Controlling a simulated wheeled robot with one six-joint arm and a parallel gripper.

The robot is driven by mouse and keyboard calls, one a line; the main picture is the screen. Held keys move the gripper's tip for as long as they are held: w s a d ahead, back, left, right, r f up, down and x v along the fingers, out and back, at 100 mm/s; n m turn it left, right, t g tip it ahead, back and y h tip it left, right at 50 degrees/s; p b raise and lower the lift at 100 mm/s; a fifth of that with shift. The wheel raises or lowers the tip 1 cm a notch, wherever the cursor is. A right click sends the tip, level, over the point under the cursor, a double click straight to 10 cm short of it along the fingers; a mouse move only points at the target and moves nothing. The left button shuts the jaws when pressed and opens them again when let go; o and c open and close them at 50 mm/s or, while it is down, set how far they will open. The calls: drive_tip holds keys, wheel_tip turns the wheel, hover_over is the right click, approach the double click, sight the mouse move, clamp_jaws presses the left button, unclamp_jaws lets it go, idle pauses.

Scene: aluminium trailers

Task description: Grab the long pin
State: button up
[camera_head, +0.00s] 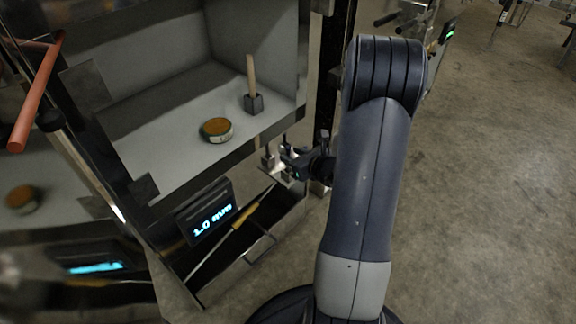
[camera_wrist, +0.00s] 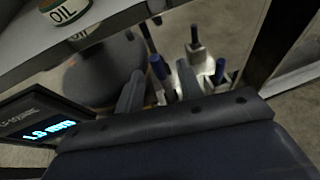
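My gripper (camera_head: 289,161) is at the front right corner of the cabinet, beside a small holder (camera_head: 275,174) with short upright pieces. In the wrist view its two grey fingers (camera_wrist: 160,69) are apart. A blue-topped pin (camera_wrist: 158,67) shows between and beyond the fingertips; I cannot tell whether they touch it. Another blue-topped pin (camera_wrist: 219,71) stands to the right. A metal block with a dark upright rod (camera_wrist: 195,47) stands farther back. A thin dark rod (camera_wrist: 148,38) rises left of it. I cannot tell which is the long pin; the lower ends are partly hidden.
The open cabinet shelf (camera_head: 165,155) holds a round oil tin (camera_head: 215,130) and a wooden-handled piece in a grey block (camera_head: 253,100). A lit display (camera_head: 212,218) hangs below the front edge.

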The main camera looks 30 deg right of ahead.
drive_tip(key=shift+x, duration=1.4)
drive_tip(key=shift+c, duration=0.5)
drive_tip(key=shift+s, duration=0.1)
clamp_jaws()
